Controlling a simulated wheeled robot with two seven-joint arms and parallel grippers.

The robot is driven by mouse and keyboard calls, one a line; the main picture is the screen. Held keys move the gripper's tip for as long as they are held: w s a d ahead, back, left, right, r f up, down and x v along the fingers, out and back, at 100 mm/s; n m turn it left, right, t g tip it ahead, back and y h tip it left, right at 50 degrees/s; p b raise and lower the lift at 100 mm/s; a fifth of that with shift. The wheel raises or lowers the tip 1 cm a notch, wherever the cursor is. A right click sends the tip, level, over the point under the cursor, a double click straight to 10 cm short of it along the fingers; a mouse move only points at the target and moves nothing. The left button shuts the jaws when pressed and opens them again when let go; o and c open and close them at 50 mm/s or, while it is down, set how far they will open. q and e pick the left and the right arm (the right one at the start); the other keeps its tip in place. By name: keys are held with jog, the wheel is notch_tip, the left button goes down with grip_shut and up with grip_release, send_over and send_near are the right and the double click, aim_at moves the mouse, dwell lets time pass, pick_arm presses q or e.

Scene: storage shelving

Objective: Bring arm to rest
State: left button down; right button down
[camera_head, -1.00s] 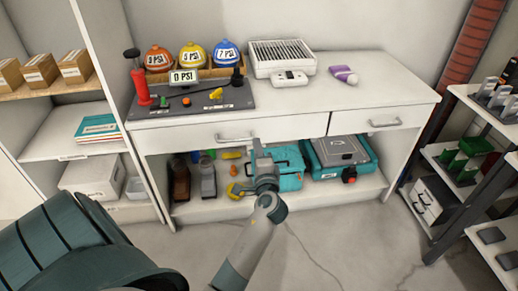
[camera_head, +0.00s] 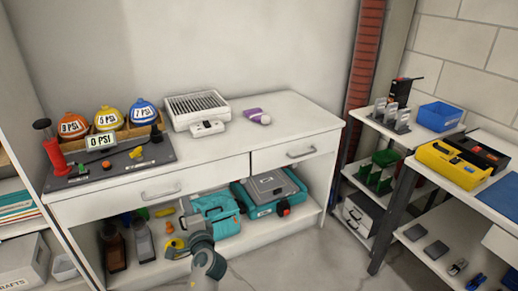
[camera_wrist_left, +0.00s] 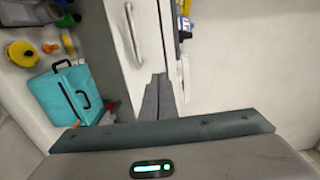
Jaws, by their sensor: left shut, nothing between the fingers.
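My left arm comes up from the bottom of the head view. Its gripper (camera_head: 185,206) is in front of the lower shelf of the white workbench, overlapping the view of the teal case (camera_head: 222,212). In the left wrist view the two fingers (camera_wrist_left: 160,88) are together with nothing between them. The teal case (camera_wrist_left: 62,92) shows at the left there, apart from the fingers. A white drawer front (camera_wrist_left: 125,45) with a handle is just beyond the fingertips. My right gripper is in neither view.
The white workbench (camera_head: 285,118) carries a pump board, PSI-marked balls and a white vented box (camera_head: 196,106). A larger teal case (camera_head: 268,190) is on its lower shelf. Racks with a blue bin (camera_head: 440,116) and a yellow case (camera_head: 450,165) stand at right. Floor between is clear.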

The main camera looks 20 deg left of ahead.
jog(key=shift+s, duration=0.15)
